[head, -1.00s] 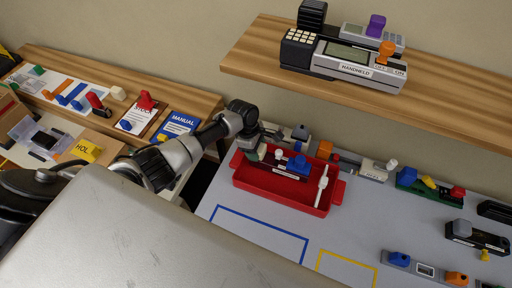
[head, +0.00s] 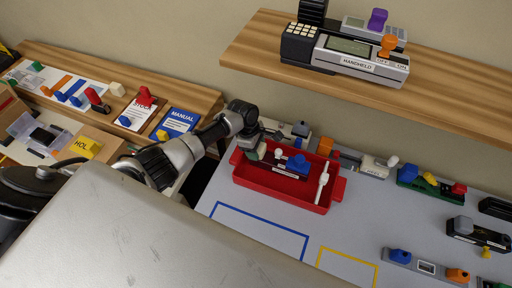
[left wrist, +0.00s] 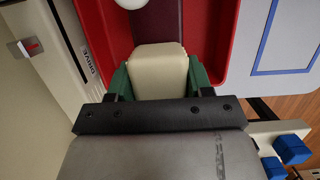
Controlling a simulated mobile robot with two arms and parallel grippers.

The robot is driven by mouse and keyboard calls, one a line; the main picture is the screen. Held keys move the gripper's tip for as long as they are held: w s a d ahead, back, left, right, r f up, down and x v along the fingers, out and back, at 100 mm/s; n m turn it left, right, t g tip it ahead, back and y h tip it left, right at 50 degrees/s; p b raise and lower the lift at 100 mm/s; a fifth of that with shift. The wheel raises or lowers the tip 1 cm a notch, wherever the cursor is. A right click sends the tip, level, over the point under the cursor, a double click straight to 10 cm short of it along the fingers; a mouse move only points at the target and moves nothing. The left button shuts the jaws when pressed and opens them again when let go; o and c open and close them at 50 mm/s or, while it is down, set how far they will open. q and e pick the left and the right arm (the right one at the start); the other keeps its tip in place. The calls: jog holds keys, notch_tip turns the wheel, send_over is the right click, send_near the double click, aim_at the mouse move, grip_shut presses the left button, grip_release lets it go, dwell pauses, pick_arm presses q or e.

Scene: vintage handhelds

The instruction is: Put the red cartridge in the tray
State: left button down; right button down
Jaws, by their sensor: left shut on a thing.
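The red tray (head: 258,184) lies on the grey table. My left gripper (head: 261,151) is low at the tray's left end. In the left wrist view, its green-padded fingers (left wrist: 159,84) are shut on a cream block (left wrist: 158,62). The block sits on a dark red body (left wrist: 158,20), which looks like the red cartridge, over or in the tray. In the head view the gripper mostly hides it, and I cannot tell whether it touches the tray floor. My right gripper is not in view.
In the tray are a dark piece with a blue knob (head: 297,164) and a white stick (head: 322,183). Several knobbed devices line the table behind and right. A wooden shelf (head: 450,96) with a handheld (head: 358,60) overhangs the back. Blue and yellow outlines in front are empty.

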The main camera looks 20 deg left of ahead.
pick_arm(q)
jog(key=shift+a+b+x, duration=0.2)
jog(key=shift+b+x, duration=0.2)
jog(key=shift+x, duration=0.35)
jog(key=shift+a+b+x, duration=0.15)
jog(key=shift+b+x, duration=0.2)
jog(key=shift+x, duration=0.35)
jog(key=shift+c, duration=1.9)
grip_release()
jog(key=shift+f, duration=0.15)
jog(key=shift+s, duration=0.1)
jog(key=v, duration=1)
jog(key=shift+r, duration=0.4)
jog(key=shift+a, duration=0.1)
